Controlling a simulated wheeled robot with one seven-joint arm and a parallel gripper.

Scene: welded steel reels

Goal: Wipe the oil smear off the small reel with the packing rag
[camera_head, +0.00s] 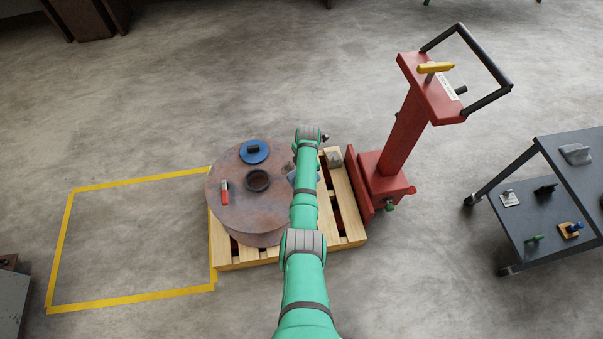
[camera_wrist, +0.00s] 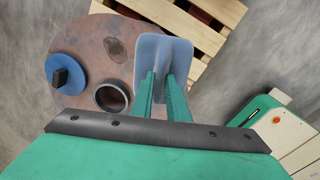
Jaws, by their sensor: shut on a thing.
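The reel (camera_head: 235,215) is a round, brown, rusty steel disc lying flat on a wooden pallet (camera_head: 350,205). In the wrist view the reel (camera_wrist: 80,45) shows a dark oval smear (camera_wrist: 113,50) on its top face, left of my gripper. My gripper (camera_wrist: 163,88) is shut on a pale blue-grey rag (camera_wrist: 163,50), which hangs over the reel's right part. I cannot tell whether the rag touches the reel. In the head view my arm hides the smear and most of the rag.
On the reel are a blue disc with a black knob (camera_head: 254,151), a round hub opening (camera_head: 258,181) and a small red tool (camera_head: 224,192). A red pallet truck (camera_head: 400,135) stands right of the pallet, a dark cart (camera_head: 530,220) farther right. Yellow-taped floor (camera_head: 135,240) at left is clear.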

